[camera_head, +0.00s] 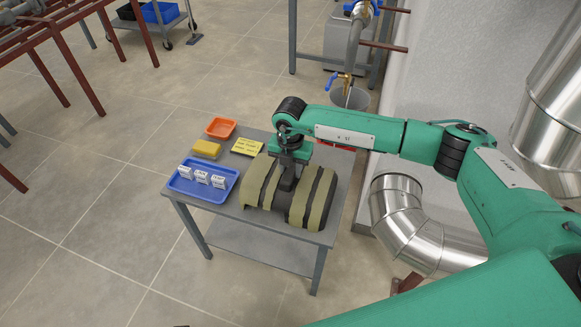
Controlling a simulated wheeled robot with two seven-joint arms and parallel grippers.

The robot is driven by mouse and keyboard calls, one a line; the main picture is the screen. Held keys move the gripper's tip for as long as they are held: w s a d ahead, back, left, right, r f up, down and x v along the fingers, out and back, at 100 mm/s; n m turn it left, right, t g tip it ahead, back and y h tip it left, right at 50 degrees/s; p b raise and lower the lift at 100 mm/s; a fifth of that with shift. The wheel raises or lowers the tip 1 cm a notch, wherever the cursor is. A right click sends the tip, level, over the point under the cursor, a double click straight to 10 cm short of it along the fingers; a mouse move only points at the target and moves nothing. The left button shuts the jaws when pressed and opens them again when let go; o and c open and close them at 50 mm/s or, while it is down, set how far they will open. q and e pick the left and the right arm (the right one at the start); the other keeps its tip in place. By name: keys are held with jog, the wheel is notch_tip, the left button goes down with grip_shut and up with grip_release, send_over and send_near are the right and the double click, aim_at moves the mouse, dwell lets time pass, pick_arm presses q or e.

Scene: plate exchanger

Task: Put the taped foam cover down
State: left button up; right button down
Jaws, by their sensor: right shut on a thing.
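The taped foam cover (315,199) is a rounded olive-tan block with dark bands around it. It lies at the right front of a small grey table (236,223). My right arm is green and reaches in from the right. My right gripper (285,184) points down at the middle of the cover and is shut on it; the fingertips are partly hidden against the dark band. The cover appears to rest on the tabletop, but I cannot tell whether there is a small gap under it. My left gripper is not in view.
On the table's left are a blue tray (222,195) with several white labelled items, a yellow sponge-like block (207,149), an orange tray (221,127) and a yellow note (247,146). Silver ducts (398,203) stand to the right.

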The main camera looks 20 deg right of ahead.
jog(key=shift+r, duration=0.1)
jog(key=c, duration=1)
grip_release()
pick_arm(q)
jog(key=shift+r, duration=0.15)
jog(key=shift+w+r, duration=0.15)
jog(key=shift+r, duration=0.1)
pick_arm(e)
jog(key=shift+r, duration=6.05)
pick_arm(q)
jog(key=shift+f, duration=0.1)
